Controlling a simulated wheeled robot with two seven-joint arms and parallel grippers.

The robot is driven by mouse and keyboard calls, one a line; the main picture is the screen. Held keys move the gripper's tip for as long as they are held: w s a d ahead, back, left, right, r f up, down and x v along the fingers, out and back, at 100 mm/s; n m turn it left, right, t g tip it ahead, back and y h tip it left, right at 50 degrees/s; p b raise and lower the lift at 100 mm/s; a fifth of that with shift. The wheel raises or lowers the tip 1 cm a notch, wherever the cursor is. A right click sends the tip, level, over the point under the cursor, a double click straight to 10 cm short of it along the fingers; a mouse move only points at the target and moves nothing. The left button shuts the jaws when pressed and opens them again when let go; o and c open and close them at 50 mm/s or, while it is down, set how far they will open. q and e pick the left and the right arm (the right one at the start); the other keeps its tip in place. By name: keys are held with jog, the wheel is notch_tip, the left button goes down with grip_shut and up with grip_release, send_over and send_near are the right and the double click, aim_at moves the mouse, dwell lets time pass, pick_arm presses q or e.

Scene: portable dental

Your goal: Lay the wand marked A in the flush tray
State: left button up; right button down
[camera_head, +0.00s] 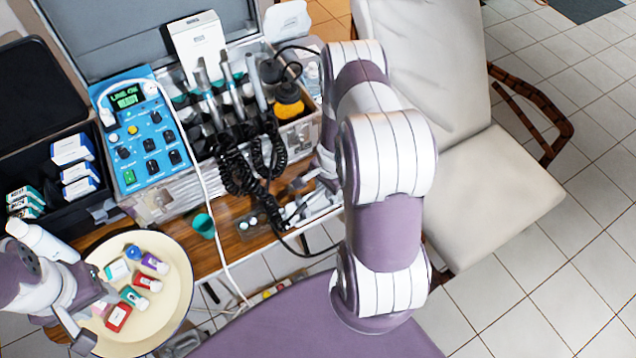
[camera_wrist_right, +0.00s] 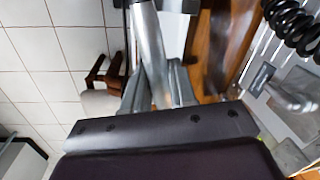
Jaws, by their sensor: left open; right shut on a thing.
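In the right wrist view, my right gripper (camera_wrist_right: 155,92) is shut on a silver cylindrical wand (camera_wrist_right: 149,50). No letter is readable on it. In the head view, my right arm hides this gripper and the wand. Other silver wands (camera_head: 236,92) stand in the holder beside the blue control panel, their coiled black cords hanging in front. A shiny metal tray-like piece (camera_head: 312,206) lies on the wooden table, partly behind my right arm; I cannot tell whether it is the flush tray. My left gripper (camera_head: 82,328) is open and empty at the left edge of the round cream tray.
The round cream tray (camera_head: 165,318) holds several small coloured bottles. A teal cup (camera_head: 203,225) stands on the wooden table (camera_head: 232,246). Black coiled cords (camera_head: 240,172) and a white tube cross the table front. A cream dental chair (camera_head: 490,205) stands to the right.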

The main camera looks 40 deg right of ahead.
jog(key=shift+w+a+r+m+y, duration=0.15)
jog(key=shift+a+m+y, duration=0.15)
jog(key=shift+m+y, duration=0.35)
jog(key=f+b, duration=0.1)
jog(key=m+b, duration=0.1)
jog(key=w+a+f+m+b, duration=0.1)
jog(key=shift+f+y, duration=0.35)
jog(key=shift+r, duration=0.2)
jog(key=shift+f, duration=0.1)
jog(key=shift+f+b, duration=0.3)
jog(key=shift+f+b, duration=0.2)
jog(key=shift+b, duration=0.1)
jog(key=shift+f+b, duration=0.6)
